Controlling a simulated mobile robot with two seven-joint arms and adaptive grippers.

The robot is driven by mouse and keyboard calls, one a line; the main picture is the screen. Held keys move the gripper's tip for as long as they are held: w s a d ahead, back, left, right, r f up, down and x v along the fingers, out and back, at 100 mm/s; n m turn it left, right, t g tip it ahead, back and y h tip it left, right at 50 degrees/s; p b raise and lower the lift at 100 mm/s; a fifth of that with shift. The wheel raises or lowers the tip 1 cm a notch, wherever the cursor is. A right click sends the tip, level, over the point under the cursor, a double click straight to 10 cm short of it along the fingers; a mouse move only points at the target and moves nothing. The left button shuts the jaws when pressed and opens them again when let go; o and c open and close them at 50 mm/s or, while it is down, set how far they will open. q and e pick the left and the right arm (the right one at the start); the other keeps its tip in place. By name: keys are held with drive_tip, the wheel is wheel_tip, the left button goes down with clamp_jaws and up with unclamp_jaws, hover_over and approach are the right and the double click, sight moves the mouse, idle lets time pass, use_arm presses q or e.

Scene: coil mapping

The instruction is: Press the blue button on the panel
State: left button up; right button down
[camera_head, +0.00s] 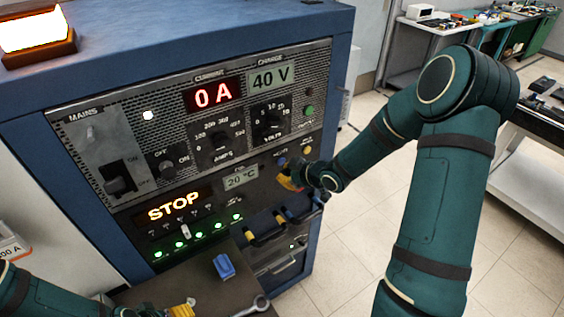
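The panel (75,140) is the front of a large blue cabinet, with dials, displays and switches. A small blue button (281,162) shows on its right part, to the right of the 20 °C display. My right gripper (289,180), with yellow-orange fingertips, is just below the blue button and close to the panel. I cannot tell whether it touches the panel, or whether its small fingers are open or shut. My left gripper (182,311) is at the bottom edge, partly cut off, with yellow fingertips showing. Its opening is unclear.
A yellow button (307,150) sits right of the blue one. A lit STOP display (174,206) is at lower left. A blue object (224,266) and a wrench (254,306) lie on a dark surface in front of the cabinet. An orange lamp (38,38) stands on top.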

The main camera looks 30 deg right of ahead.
drive_tip(key=shift+w, duration=0.1)
drive_tip(key=shift+w, duration=0.35)
drive_tip(key=shift+w+a, duration=0.1)
drive_tip(key=shift+w, duration=0.3)
idle(0.7)
drive_tip(key=shift+s, duration=0.15)
use_arm(q)
drive_tip(key=shift+f, duration=0.2)
use_arm(e)
drive_tip(key=shift+s, duration=0.7)
drive_tip(key=shift+s, duration=0.1)
use_arm(q)
drive_tip(key=shift+f+b, duration=0.15)
drive_tip(key=shift+b, duration=0.2)
use_arm(e)
drive_tip(key=shift+s+d, duration=0.15)
drive_tip(key=shift+s, duration=1.05)
drive_tip(key=shift+s+d, duration=0.1)
drive_tip(key=shift+s, duration=1.1)
use_arm(q)
drive_tip(key=shift+f, duration=0.1)
